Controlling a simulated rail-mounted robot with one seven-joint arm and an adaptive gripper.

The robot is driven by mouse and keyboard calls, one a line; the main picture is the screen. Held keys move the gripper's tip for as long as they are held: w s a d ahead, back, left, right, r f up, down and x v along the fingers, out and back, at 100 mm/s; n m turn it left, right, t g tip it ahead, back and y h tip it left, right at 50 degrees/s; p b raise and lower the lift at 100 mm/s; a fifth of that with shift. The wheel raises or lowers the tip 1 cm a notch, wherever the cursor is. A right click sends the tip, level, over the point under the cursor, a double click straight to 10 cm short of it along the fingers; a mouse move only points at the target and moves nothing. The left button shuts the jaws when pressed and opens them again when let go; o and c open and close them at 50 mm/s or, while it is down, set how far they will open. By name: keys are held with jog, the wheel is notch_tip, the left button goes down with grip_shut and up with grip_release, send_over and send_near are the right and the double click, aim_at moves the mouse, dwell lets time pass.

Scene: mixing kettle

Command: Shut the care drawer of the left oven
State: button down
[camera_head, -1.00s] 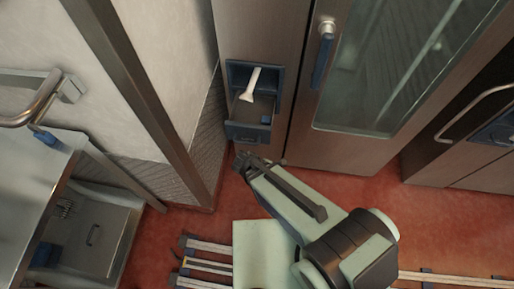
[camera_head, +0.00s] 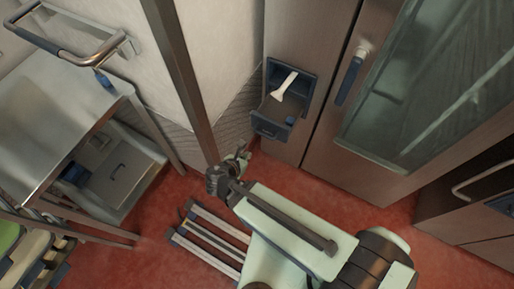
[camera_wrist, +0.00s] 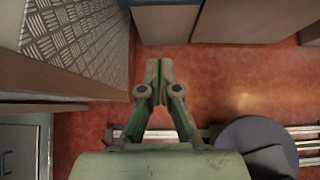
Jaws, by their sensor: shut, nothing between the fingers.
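The care drawer (camera_head: 272,124) of the left oven (camera_head: 301,35) is pulled out from its dark blue recess at the lower left of the oven front. A white scraper-like tool (camera_head: 285,86) and a small blue item (camera_head: 290,120) show in it. My gripper (camera_head: 243,154) is in front of the drawer and a little below and left of it, apart from it. In the wrist view my gripper (camera_wrist: 159,66) points at the red floor with its fingers together and nothing between them. The drawer cannot be made out clearly in the wrist view.
A metal post (camera_head: 182,75) and the wall corner stand close left of my gripper. A steel table (camera_head: 75,110) with a rail is further left. The oven's glass door (camera_head: 430,90) is closed, with a blue handle (camera_head: 349,80). Red floor (camera_head: 350,190) is free before the oven.

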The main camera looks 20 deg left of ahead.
jog(key=w+r+x, duration=0.2)
jog(key=x, duration=1)
jog(key=shift+d, duration=0.25)
jog(key=shift+w, duration=0.1)
